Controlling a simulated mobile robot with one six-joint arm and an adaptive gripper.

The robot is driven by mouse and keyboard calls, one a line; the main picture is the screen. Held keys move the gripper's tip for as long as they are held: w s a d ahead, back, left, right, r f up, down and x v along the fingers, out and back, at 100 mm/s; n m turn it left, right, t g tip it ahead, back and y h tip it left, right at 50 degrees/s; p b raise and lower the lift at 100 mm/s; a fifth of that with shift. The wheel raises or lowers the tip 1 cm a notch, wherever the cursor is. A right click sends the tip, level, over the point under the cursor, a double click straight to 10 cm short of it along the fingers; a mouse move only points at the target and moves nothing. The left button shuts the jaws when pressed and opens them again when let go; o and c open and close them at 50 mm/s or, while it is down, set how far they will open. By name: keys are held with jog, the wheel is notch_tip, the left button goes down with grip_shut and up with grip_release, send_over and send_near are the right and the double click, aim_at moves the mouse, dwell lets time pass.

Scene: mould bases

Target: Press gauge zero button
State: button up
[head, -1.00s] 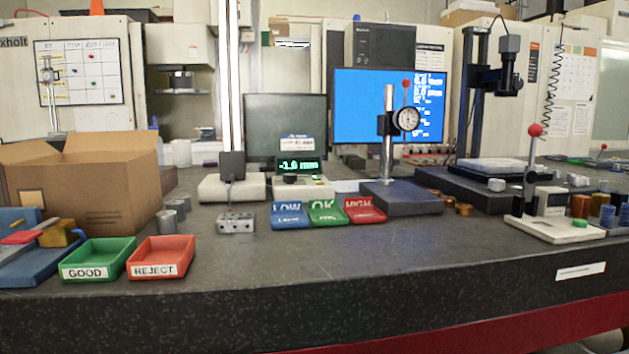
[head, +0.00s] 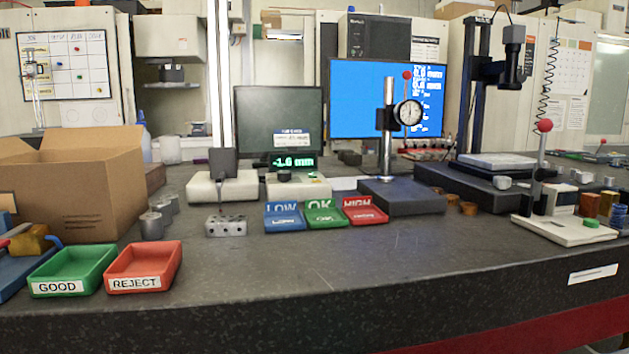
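The gauge readout (head: 291,162) shows about "-1.6 mm" in green digits on a small black display. It stands on a pale base (head: 312,187) in front of a dark monitor, at the middle of the head view. A small dark knob (head: 284,176) sits on the base below the display. The button is too small to make out clearly. A dial gauge (head: 409,113) on a post stands to the right, on a dark block. My gripper is not in view.
A lever fixture (head: 565,231) is at right; GOOD (head: 72,270) and REJECT (head: 144,267) trays are at left. The front centre bench is clear.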

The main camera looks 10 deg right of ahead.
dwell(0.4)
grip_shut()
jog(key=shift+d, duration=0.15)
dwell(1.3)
